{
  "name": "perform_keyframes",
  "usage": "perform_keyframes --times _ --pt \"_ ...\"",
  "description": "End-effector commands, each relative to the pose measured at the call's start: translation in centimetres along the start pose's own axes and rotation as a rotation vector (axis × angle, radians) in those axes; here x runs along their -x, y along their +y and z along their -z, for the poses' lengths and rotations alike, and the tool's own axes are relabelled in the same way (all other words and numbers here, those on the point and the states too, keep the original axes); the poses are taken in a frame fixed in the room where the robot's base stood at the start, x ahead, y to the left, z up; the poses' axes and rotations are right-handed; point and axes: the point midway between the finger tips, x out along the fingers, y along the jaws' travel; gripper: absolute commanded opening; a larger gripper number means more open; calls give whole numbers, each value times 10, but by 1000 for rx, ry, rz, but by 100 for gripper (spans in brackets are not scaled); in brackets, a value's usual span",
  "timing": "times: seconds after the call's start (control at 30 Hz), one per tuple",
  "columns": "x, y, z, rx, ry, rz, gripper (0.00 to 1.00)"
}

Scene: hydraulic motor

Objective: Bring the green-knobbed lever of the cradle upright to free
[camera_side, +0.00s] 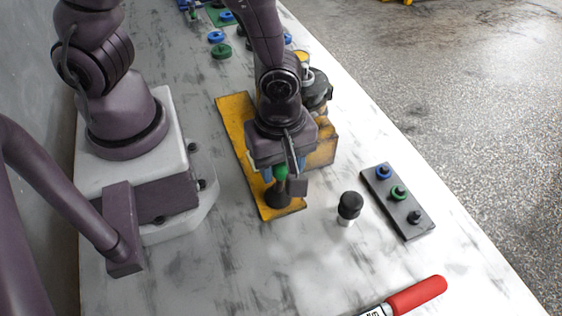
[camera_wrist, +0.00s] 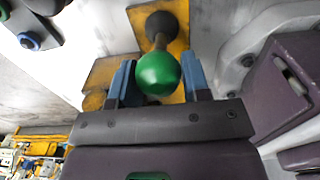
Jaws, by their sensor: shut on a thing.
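The lever's green knob (camera_wrist: 158,74) sits between the two blue fingertips of my gripper (camera_wrist: 160,82) in the wrist view, and my gripper is shut on it. The lever's dark shaft and base (camera_wrist: 160,28) show beyond the knob, on the yellow cradle plate (camera_wrist: 176,50). In the side view the green knob (camera_side: 280,172) shows just below my gripper (camera_side: 274,174), above the dark lever base (camera_side: 277,197) at the near end of the yellow cradle (camera_side: 236,118). The lever looks close to upright there, but my gripper hides part of it and its exact tilt cannot be told.
A dark motor part (camera_side: 316,90) stands behind my gripper at the cradle's far right. A black-capped cylinder (camera_side: 349,206) and a grey block with coloured knobs (camera_side: 398,202) stand to the right. The front left table is clear.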

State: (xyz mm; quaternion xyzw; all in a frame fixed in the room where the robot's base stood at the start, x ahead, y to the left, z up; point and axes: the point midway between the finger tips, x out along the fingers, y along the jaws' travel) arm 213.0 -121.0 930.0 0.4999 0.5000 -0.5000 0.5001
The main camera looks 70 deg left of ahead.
Motion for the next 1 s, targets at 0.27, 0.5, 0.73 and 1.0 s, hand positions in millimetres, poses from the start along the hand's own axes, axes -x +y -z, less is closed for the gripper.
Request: perform_keyframes --times 0.27,0.5,0.73,1.0 --pt "0 0 8 3 2 1 30" --pt "1 0 16 2 2 1 30" --pt "1 0 16 1 1 1 30" --pt "1 0 16 1 1 0 30"
